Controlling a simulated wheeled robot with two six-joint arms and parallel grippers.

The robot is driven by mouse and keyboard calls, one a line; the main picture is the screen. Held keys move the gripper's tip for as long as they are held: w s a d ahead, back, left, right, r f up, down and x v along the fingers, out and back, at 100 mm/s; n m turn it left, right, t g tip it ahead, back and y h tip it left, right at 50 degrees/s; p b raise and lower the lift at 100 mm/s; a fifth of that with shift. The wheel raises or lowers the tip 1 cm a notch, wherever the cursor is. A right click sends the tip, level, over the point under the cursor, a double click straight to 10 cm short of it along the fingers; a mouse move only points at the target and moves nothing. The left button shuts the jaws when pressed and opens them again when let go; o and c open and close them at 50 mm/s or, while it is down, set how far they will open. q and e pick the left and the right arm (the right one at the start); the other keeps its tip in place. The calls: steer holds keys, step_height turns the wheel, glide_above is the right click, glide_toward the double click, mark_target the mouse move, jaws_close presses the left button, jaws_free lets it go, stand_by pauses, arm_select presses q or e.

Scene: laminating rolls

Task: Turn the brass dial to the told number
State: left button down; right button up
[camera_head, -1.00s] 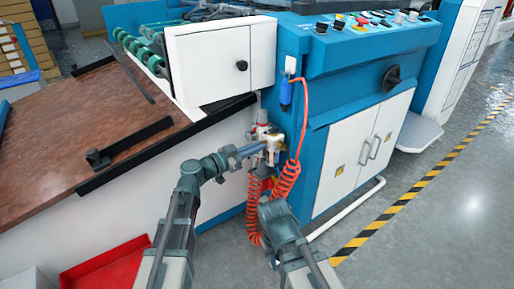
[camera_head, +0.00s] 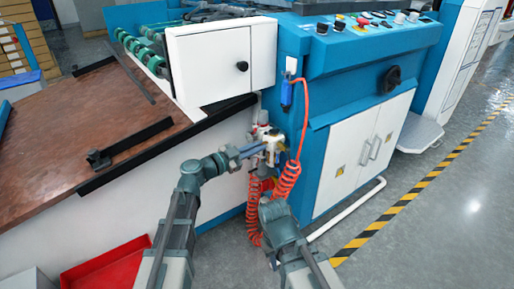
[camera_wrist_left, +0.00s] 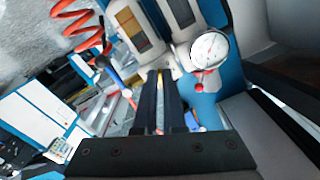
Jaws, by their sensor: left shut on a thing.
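My left gripper (camera_head: 262,149) reaches in at the air fittings on the side of the blue machine. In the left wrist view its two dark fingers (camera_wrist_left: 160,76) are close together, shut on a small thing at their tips. I take this thing to be the brass dial, but the fingers hide it and I cannot read its number. A round white gauge (camera_wrist_left: 210,48) with a red part under it is to the right of the fingers. My right arm (camera_head: 282,225) is low, below the fittings; its fingertips are not clear.
A coiled orange hose (camera_head: 286,181) hangs beside the fittings, close to both arms. The blue machine (camera_head: 345,85) with white cabinet doors (camera_head: 362,152) stands to the right. A brown sloping table (camera_head: 75,125) is at left, and a red tray (camera_head: 105,262) is on the floor.

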arm_select(q)
steer(key=shift+s, duration=0.1)
steer(key=c, duration=1)
jaws_free()
steer(key=v, duration=1.4)
